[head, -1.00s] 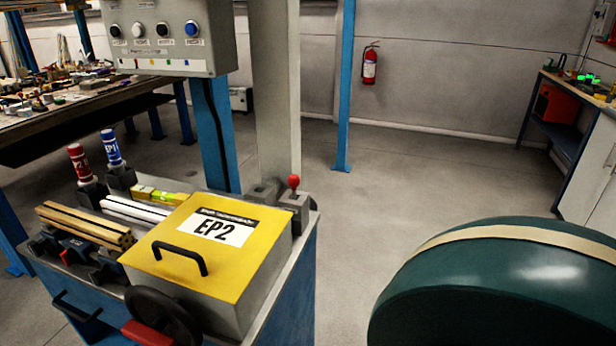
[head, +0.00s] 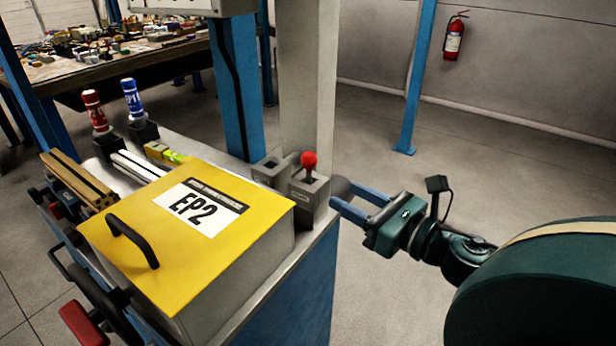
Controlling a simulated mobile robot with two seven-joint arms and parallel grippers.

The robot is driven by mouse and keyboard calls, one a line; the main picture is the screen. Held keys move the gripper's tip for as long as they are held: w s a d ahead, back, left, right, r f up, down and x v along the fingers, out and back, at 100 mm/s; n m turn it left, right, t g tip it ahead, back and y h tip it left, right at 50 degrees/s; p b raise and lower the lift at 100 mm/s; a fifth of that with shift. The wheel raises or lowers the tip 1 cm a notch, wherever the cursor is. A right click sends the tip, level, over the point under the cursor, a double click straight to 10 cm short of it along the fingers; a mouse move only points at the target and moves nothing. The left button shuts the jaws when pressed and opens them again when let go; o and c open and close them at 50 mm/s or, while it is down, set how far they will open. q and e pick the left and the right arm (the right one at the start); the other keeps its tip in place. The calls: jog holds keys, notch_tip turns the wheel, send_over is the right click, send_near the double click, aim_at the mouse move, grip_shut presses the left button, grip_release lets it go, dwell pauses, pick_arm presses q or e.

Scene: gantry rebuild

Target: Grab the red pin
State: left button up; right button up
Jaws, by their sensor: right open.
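A red ball-topped pin (head: 309,161) stands upright in a grey block (head: 308,190) at the right back corner of the bench. A red labelled cylinder (head: 95,110) stands in a dark holder at the left, beside a blue one (head: 132,97). My right gripper (head: 346,198) is open, just right of the grey block, its blue fingers pointing left. It is lower than the red ball and apart from it. A dark rounded shape by the fingertips is hard to make out. My left gripper is out of view.
A yellow-lidded box (head: 165,255) marked EP2, with a black handle, fills the bench front. A second grey block (head: 270,172) and a grey post (head: 305,80) stand close behind the ball-topped pin. The floor at right is clear.

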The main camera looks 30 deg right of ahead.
aim_at(311, 171)
jog(key=shift+n, duration=0.3)
jog(key=shift+d+r+x, duration=0.15)
jog(key=shift+x, duration=1.75)
jog(key=shift+d+r+x, duration=0.15)
jog(key=shift+x, duration=1.7)
jog(key=shift+d+r+x, duration=0.15)
jog(key=shift+x, duration=1.75)
jog(key=shift+f+p+x, duration=0.25)
jog(key=shift+p+x, duration=0.15)
jog(key=shift+x, duration=0.55)
jog(key=shift+c, duration=0.3)
grip_shut()
